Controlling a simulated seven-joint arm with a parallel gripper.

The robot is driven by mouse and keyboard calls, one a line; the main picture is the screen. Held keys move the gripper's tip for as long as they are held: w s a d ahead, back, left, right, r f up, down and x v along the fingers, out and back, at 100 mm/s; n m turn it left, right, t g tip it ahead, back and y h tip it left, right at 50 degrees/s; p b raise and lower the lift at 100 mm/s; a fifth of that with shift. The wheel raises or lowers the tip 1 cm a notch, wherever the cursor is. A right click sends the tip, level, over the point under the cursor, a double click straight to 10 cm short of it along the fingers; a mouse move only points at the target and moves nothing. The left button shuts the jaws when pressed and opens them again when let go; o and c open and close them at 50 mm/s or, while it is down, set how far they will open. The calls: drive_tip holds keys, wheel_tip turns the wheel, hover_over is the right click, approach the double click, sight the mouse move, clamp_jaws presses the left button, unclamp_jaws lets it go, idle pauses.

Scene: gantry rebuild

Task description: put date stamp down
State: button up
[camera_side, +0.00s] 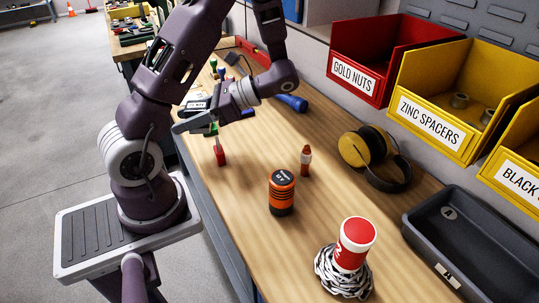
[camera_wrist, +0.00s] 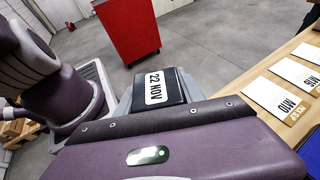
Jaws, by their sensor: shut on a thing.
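The date stamp (camera_wrist: 167,88) is a black block with a white label reading "22 NOV". In the wrist view it sits between the fingers of my gripper (camera_wrist: 158,92), which is shut on it. The underside of the stamp is hidden.
On the bench (camera_side: 235,215) are a red-handled tool (camera_side: 220,155), an orange-black cylinder (camera_side: 282,192), a small orange bottle (camera_side: 306,160), a red-topped can (camera_side: 353,243) in chain, yellow earmuffs (camera_side: 365,147) and a grey tray (camera_side: 470,250). Labelled bins hang behind. Bare wood lies front-left.

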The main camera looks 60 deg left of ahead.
drive_tip(key=d+n+h, duration=0.9)
drive_tip(key=h, duration=0.1)
wheel_tip(320, 180, up, 6)
drive_tip(key=n+t+h, duration=0.8)
drive_tip(key=n+t, duration=1)
drive_tip(key=n, duration=0.1)
hover_over(278, 160)
drive_tip(key=shift+g, duration=0.3)
wheel_tip(278, 160, down, 15)
drive_tip(key=shift+r, duration=0.15)
drive_tip(key=shift+f, duration=0.3)
drive_tip(key=o, duration=1.4)
drive_tip(key=shift+o, duration=0.2)
